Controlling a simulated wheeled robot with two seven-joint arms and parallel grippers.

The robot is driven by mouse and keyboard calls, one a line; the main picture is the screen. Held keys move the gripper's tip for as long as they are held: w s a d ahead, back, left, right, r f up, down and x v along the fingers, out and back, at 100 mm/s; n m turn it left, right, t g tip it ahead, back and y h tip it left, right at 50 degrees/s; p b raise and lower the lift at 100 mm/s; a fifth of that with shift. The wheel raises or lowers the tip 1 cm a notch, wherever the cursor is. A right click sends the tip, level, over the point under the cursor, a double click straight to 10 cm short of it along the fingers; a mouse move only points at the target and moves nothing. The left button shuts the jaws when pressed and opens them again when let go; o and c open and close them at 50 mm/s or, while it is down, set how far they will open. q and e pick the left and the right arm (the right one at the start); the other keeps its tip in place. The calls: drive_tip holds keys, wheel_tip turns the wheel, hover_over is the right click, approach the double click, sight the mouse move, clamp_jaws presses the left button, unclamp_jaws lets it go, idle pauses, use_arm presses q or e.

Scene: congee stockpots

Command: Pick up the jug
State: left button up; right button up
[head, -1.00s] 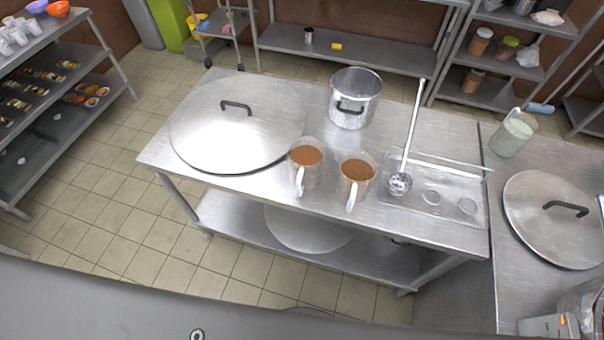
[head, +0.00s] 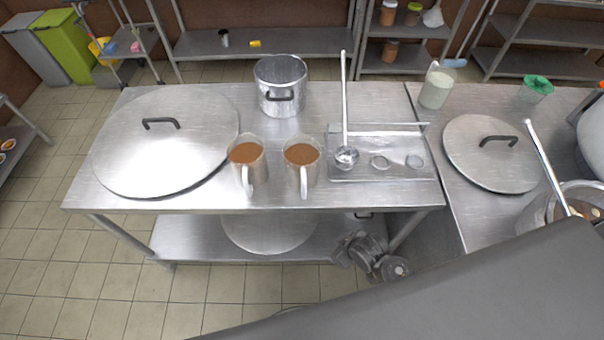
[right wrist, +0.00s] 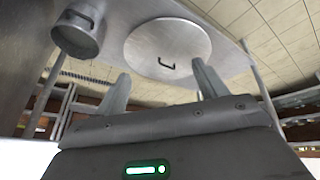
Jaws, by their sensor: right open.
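Two clear jugs of brown liquid, a left one (head: 248,166) and a right one (head: 301,164), stand upright on the steel table (head: 225,197), handles towards me. A third jug (head: 436,88), holding pale liquid, stands on the right-hand counter. My right gripper (head: 362,248) is low beside the table's front edge, below the tabletop and apart from the jugs. In the right wrist view its two fingers (right wrist: 160,72) are spread with nothing between them. No jug shows in that view. My left gripper is not in view.
A large lid (head: 165,142) lies left of the jugs, a steel pot (head: 281,88) behind them. A ladle (head: 345,120) rests on the clear tray (head: 400,170) to their right. Another lid (head: 491,152) lies on the counter. A round disc (head: 268,230) sits on the lower shelf.

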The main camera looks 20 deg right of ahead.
wheel_tip(320, 180, up, 15)
drive_tip(key=a+n+t+b, duration=0.1)
drive_tip(key=n+t+b, duration=0.1)
drive_tip(key=w+a+r+n+t+y, duration=0.1)
drive_tip(key=w+a+r+n+y, duration=0.4)
drive_tip(key=a+r+n, duration=0.55)
drive_tip(key=w+a+r+n+y, duration=0.45)
drive_tip(key=w+a+n, duration=0.2)
drive_tip(key=n, duration=0.75)
drive_tip(key=n+g+h, duration=0.7)
drive_tip(key=n, duration=1.2)
approach(303, 179)
drive_tip(key=d+f, duration=0.1)
drive_tip(key=f, duration=0.1)
drive_tip(key=shift+y, duration=0.25)
drive_tip(key=p+x, duration=0.1)
drive_tip(key=x, duration=0.2)
drive_tip(key=p+x, duration=0.1)
drive_tip(key=x, duration=0.2)
drive_tip(key=w+p+x, duration=0.1)
drive_tip(key=x, duration=0.2)
drive_tip(key=shift+a+f+p, duration=0.1)
drive_tip(key=shift+f+p, duration=0.2)
drive_tip(key=shift+f, duration=0.05)
drive_tip(key=shift+w+a+f, duration=0.1)
drive_tip(key=shift+a+f, duration=0.05)
drive_tip(key=shift+f, duration=0.3)
clamp_jaws()
drive_tip(key=shift+w+r, duration=0.1)
